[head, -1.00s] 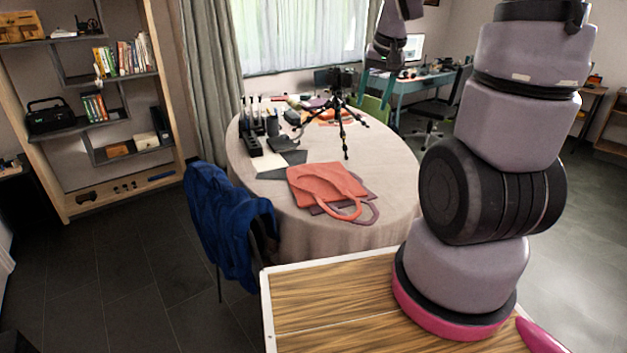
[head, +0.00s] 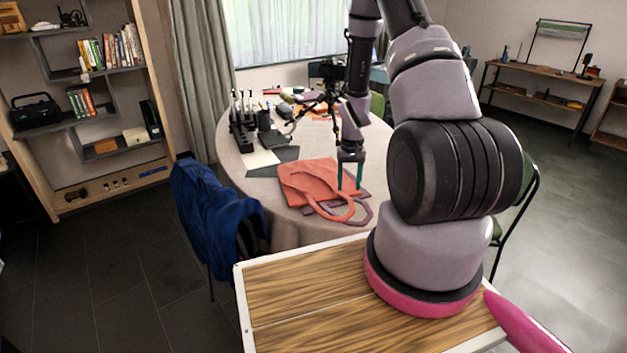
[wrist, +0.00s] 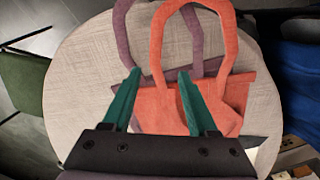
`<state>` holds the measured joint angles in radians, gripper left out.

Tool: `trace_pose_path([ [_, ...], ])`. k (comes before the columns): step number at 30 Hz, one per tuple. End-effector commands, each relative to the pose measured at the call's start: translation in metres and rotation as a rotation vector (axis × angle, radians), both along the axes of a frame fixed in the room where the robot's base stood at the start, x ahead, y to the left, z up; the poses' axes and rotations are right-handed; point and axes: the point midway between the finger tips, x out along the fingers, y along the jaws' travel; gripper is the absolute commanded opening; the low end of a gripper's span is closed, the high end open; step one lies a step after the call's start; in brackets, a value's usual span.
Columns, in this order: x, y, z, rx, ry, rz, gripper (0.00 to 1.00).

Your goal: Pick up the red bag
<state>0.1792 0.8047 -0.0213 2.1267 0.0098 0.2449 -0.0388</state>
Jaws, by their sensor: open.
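The red bag (head: 309,180) lies flat near the front edge of the round table (head: 229,160), its looped handles toward me. A purple bag (head: 362,212) lies partly under it, mostly hidden. My gripper (head: 350,188) is open above the right part of the red bag, fingers pointing down. In the wrist view my gripper (wrist: 157,76) has its two green fingers apart, with the red bag (wrist: 165,105) below and between them. The red handles extend toward the top of that view. I cannot tell whether the fingertips touch the cloth.
A black tripod (head: 325,90) with a camera stands behind the bag, partly hidden by my arm. A dark pen holder (head: 241,135) and dark sheets lie to the left. A blue jacket (head: 215,210) hangs over a chair at the table's front left.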

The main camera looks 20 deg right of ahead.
Motion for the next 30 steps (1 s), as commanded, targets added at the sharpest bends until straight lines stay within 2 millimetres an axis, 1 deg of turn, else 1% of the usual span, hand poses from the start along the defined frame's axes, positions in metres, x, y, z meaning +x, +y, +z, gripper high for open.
trace_pose_path([
  [1,-0.001,0.0,-0.009,0.001,0.003,-0.001,0.59],
  [4,0.0,0.0,-0.019,0.0,0.001,-0.001,0.59],
  [8,0.0,-0.001,-0.027,0.0,0.0,-0.002,0.59],
  [15,-0.004,-0.007,-0.062,0.002,0.003,-0.001,0.59],
  [18,-0.003,-0.007,-0.071,0.001,0.0,0.0,0.59],
  [21,-0.003,-0.007,-0.075,0.001,0.0,-0.001,0.59],
  [26,-0.003,-0.007,-0.075,0.001,-0.001,-0.001,0.59],
  [27,-0.003,-0.007,-0.075,0.001,-0.001,-0.001,0.55],
  [29,-0.003,-0.007,-0.075,0.001,-0.001,-0.001,0.32],
  [30,-0.003,-0.007,-0.075,0.001,-0.001,-0.001,0.17],
])
